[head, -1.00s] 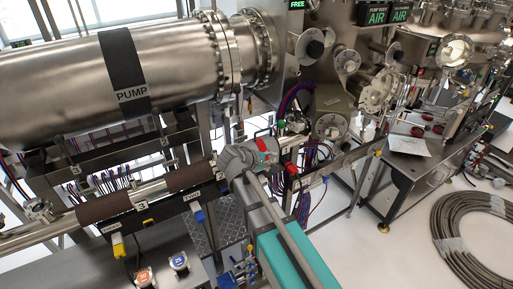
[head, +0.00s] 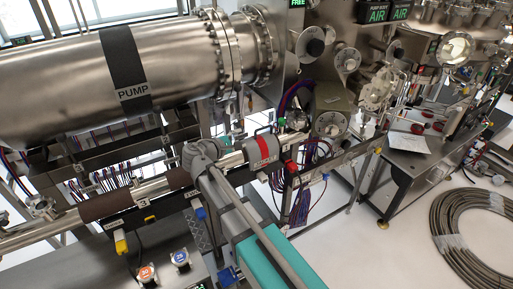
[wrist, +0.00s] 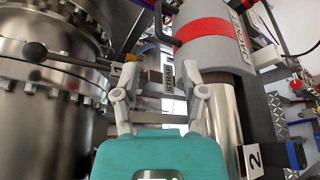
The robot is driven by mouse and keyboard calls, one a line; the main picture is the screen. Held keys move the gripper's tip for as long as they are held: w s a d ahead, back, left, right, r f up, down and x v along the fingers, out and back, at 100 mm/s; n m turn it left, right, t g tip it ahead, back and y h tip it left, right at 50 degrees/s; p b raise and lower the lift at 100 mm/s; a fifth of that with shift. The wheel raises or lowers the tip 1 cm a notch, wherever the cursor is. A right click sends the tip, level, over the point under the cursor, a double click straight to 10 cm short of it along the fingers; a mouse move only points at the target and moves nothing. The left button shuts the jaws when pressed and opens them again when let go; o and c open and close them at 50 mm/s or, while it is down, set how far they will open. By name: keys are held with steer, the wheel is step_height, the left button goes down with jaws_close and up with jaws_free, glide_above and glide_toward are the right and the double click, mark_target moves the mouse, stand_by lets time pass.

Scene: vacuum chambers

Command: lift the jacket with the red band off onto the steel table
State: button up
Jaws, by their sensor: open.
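The jacket with the red band (head: 262,150) is a grey sleeve around a horizontal steel pipe, right of my arm's wrist in the head view. In the wrist view the jacket (wrist: 215,45) is at the upper right, with its red band, a dark handle and a label reading JACKET. My gripper (wrist: 160,82) is open and empty, its fingers apart and left of the jacket, not around it. The head view does not show the fingers clearly. A steel table (head: 405,172) stands at the right in the head view.
A brown sleeve (head: 105,206) covers the pipe farther left. A large pump cylinder (head: 70,85) lies above. Cables and a framed rail (head: 325,165) are right of the jacket. A paper sheet (head: 407,142) lies on the table. A coiled hose (head: 475,235) lies on the floor.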

mark_target(263, 128)
steer(key=shift+b+x, duration=0.8)
steer(key=shift+x, duration=3.35)
steer(key=shift+b+x, duration=0.5)
steer(key=shift+x, duration=2.15)
steer(key=shift+c, duration=0.2)
jaws_close()
steer(key=shift+r, duration=0.1)
